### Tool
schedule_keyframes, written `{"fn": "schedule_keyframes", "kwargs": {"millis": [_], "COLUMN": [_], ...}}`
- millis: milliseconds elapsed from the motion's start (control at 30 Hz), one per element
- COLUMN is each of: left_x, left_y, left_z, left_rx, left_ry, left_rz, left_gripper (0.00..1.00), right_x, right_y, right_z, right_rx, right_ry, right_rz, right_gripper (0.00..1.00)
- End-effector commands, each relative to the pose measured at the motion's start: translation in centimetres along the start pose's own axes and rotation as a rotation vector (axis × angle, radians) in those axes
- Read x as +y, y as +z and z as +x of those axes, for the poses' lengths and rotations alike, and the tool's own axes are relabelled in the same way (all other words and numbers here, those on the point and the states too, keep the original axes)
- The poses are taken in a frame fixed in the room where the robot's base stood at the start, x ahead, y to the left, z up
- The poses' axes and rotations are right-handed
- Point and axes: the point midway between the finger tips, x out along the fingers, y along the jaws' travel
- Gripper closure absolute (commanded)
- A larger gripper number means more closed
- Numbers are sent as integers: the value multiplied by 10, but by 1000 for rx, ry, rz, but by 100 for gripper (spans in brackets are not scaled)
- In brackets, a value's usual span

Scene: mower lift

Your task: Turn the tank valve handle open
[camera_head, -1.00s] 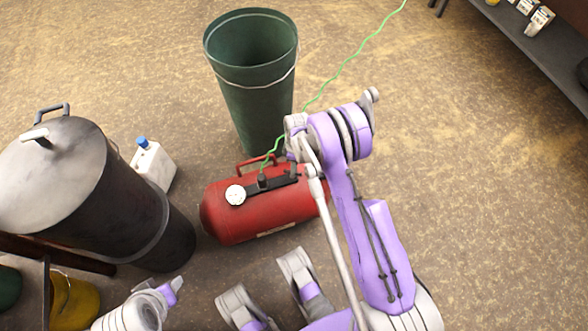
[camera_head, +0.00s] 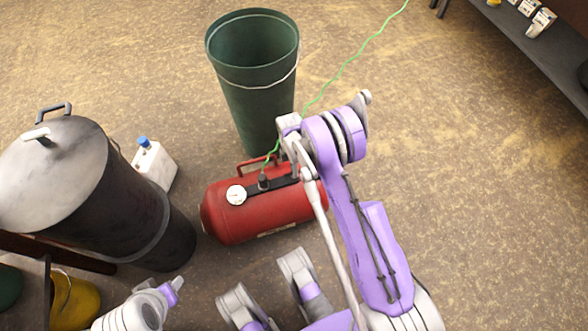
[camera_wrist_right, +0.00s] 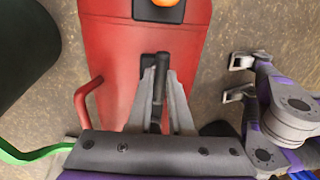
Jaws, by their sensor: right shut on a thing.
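The red tank (camera_head: 275,211) lies on the floor in the middle of the head view, with a white round gauge (camera_head: 236,195) and a dark fitting strip on top. It also fills the upper middle of the right wrist view (camera_wrist_right: 110,60). There, a dark valve handle (camera_wrist_right: 159,78) stands between the fingers of my right gripper (camera_wrist_right: 159,82), which is shut on it. In the head view my right arm hides this grip. Part of my left arm (camera_head: 150,305) shows at the bottom left; whether its gripper is open or shut is unclear.
A green bin (camera_head: 255,90) stands just behind the tank. A dark lidded drum (camera_head: 130,215) and a white blue-capped jug (camera_head: 154,165) stand left. A green hose (camera_head: 345,65) runs from the tank toward the back.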

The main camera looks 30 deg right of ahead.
Motion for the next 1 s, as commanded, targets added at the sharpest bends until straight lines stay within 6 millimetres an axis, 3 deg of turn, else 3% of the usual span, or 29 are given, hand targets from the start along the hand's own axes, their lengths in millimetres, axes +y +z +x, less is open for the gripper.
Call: {"fn": "schedule_keyframes", "kwargs": {"millis": [367, 400, 567, 867, 1000], "left_x": [0, 0, 0, 0, 0], "left_y": [0, 0, 0, 0, -1], "left_z": [0, 0, 0, 0, -4], "left_rx": [0, 0, 0, 0, 0], "left_ry": [0, 0, 0, 0, 0], "left_rz": [0, 0, 0, 0, 0], "left_gripper": [50, 50, 50, 50, 50], "right_x": [-1, -1, -1, 0, -1], "right_y": [-1, -1, -1, 0, 0], "right_z": [0, 0, 0, -1, -15], "right_rx": [0, 0, -1, -1, -1], "right_ry": [-3, -3, -2, -1, -1], "right_rz": [-6, -6, -5, -4, -4], "right_gripper": [100, 80, 53, 53, 53]}}
